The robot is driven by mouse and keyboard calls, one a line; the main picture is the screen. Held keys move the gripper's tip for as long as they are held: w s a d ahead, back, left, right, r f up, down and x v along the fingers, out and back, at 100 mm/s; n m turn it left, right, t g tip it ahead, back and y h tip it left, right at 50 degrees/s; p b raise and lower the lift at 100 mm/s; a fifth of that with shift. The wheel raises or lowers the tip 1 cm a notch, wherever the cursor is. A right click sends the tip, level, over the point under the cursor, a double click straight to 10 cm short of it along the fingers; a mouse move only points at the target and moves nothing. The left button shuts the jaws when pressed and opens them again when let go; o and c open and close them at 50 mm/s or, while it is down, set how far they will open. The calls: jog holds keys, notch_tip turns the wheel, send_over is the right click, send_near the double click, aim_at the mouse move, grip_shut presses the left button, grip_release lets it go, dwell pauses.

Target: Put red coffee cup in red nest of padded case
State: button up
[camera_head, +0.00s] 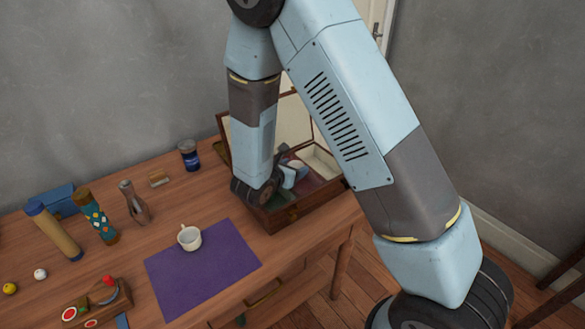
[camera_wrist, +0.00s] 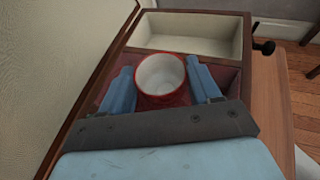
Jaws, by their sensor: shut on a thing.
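The red cup (camera_wrist: 163,101), with a white inside, is upright between the two blue fingers of my gripper (camera_wrist: 160,68) in the wrist view. My gripper is shut on it. The cup is in or just over the dark red nest (camera_wrist: 228,77) of the padded case; I cannot tell whether it touches the floor. In the head view the open wooden case (camera_head: 312,204) stands at the table's right end, with my gripper (camera_head: 291,172) low inside its outline. The cup cannot be made out there, behind my arm.
A cream compartment (camera_wrist: 190,32) beyond the red nest is empty. The case's raised lid (camera_wrist: 55,65) stands close on the left in the wrist view. A dark blue jar (camera_head: 189,155) and several other objects stand further left.

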jog(key=shift+f, duration=0.65)
jog(key=o, duration=1.1)
jog(key=shift+r, duration=0.1)
